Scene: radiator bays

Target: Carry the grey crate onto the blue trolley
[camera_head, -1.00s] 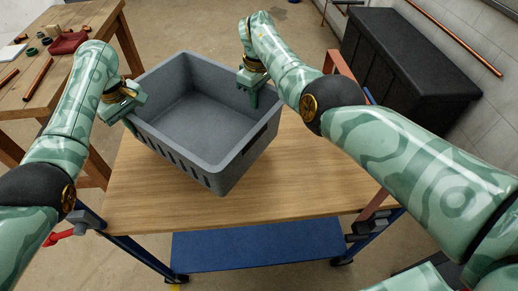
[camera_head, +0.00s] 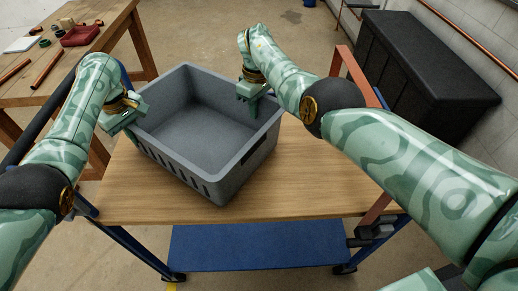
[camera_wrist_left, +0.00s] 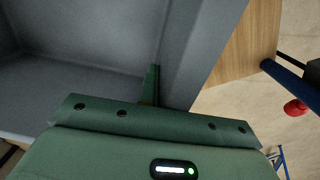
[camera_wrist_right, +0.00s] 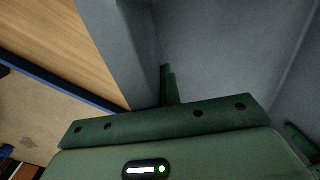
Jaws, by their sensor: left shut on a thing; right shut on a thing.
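The grey crate (camera_head: 238,184) is empty and hangs or sits over the wooden top of the blue trolley (camera_head: 320,180); I cannot tell whether its bottom touches the wood. My left gripper (camera_head: 127,113) is shut on the crate's left wall. My right gripper (camera_head: 250,96) is shut on its right wall near the far side. In the left wrist view the crate wall (camera_wrist_left: 202,55) runs between the jaws, with one finger inside. In the right wrist view the crate wall (camera_wrist_right: 128,50) is gripped likewise. The crate's underside is hidden.
The trolley's blue lower shelf (camera_head: 260,243) shows below. A wooden workbench (camera_head: 85,75) with copper pipes and a red case (camera_head: 80,36) stands at back left. A black chest (camera_head: 425,70) stands at right by the wall. Bare wood shows in front of the crate.

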